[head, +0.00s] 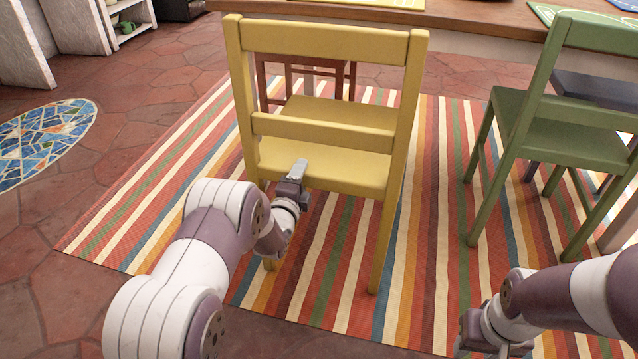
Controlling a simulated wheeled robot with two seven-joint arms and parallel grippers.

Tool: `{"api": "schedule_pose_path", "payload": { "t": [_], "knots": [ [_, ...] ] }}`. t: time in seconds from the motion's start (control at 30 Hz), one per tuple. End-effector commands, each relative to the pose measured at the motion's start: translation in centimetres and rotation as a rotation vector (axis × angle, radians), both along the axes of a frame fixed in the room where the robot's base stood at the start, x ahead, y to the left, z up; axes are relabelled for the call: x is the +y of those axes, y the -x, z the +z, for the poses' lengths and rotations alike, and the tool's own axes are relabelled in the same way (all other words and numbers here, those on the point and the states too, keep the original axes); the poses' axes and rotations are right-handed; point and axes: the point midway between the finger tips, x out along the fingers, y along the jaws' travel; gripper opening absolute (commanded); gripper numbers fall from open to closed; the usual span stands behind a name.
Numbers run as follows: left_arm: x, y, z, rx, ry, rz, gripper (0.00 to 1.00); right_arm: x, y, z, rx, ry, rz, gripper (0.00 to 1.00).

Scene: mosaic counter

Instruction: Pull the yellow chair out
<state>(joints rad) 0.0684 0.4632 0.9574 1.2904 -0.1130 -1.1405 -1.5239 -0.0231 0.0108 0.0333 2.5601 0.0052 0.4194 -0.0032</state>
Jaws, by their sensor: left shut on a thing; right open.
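The yellow chair (330,126) stands upright on the striped rug with its back towards me, in the middle of the head view. Its front edge is near the wooden counter. My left gripper (297,172) is at the rear edge of the seat, below the lower back slat, and is shut on the chair there. The forearm hides part of the chair's left rear leg. My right gripper (470,340) is low at the bottom right, open and apart from the chair; its fingertips are hard to make out.
A green chair (565,130) stands to the right, with a dark chair (590,92) beyond it. A red-brown chair (345,80) shows behind the yellow one. The counter (480,14) runs along the top. The striped rug (430,230) is bare between the yellow and green chairs.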

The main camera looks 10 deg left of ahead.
Motion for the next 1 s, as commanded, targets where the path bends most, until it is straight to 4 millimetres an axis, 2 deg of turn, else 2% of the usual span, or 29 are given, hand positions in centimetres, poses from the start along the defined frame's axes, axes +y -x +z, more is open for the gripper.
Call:
{"api": "schedule_pose_path", "payload": {
  "t": [0.2,0.33,0.63,0.9,1.0],
  "knots": [
    [0.0,-0.1,2.6,-0.009,0.0,0.0,0.0,0.0,0.0,2.2,0.0,0.0,0.0,0.44],
    [0.0,-0.2,3.2,-0.016,0.001,0.0,0.0,0.0,0.0,2.6,0.0,0.0,0.0,0.44],
    [0.0,-0.3,3.0,-0.022,0.0,0.0,0.0,0.0,0.0,2.1,0.0,0.0,0.0,0.44],
    [0.0,-0.3,0.6,-0.019,-0.001,0.0,0.0,0.0,0.0,-0.2,0.0,0.0,0.0,0.44],
    [0.0,-0.2,0.3,-0.016,0.0,0.0,0.0,0.0,0.0,-0.3,0.0,0.0,0.0,0.44]
  ]
}}
